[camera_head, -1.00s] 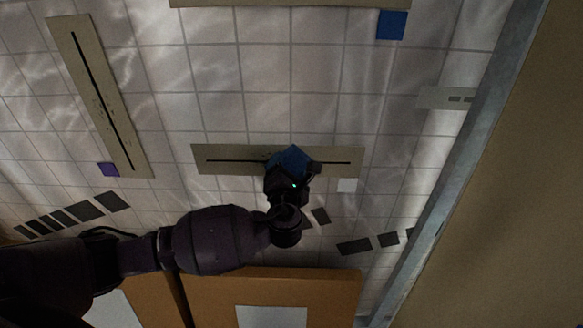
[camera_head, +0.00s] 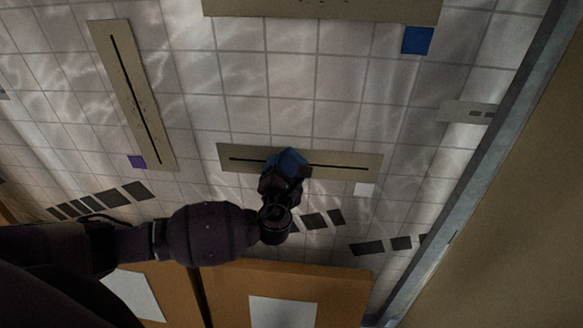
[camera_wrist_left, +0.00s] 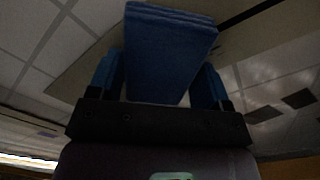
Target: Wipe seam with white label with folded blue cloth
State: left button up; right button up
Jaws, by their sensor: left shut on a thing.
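The seam with the white label is a dark line on a beige strip (camera_head: 345,162) on the tiled wall. The white label (camera_head: 364,189) sits just below the strip's right end. My left gripper (camera_head: 284,172) is at the strip, left of its middle, and covers part of the seam. It is shut on the folded blue cloth (camera_head: 291,160). In the left wrist view the blue cloth (camera_wrist_left: 168,55) stands between the two fingers, in front of the strip. I cannot tell whether the cloth touches the seam. My right gripper is not in view.
Another strip with a purple label (camera_head: 137,162) is at the upper left. A strip at the top (camera_head: 320,8) has a blue label (camera_head: 417,40). Brown boxes (camera_head: 335,295) stand below. A grey metal post (camera_head: 470,165) runs along the right.

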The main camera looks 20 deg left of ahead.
pick_arm(q)
jog(key=shift+s+a+p, duration=0.15)
jog(key=shift+a+p, duration=0.15)
jog(key=shift+a, duration=0.4)
jog(key=shift+s+a+p, duration=0.15)
jog(key=shift+a+p, duration=0.15)
jog(key=shift+a, duration=0.35)
jog(key=shift+s+a+r, duration=0.1)
jog(key=shift+s+a, duration=0.05)
jog(key=shift+a, duration=0.45)
jog(key=shift+s, duration=0.1)
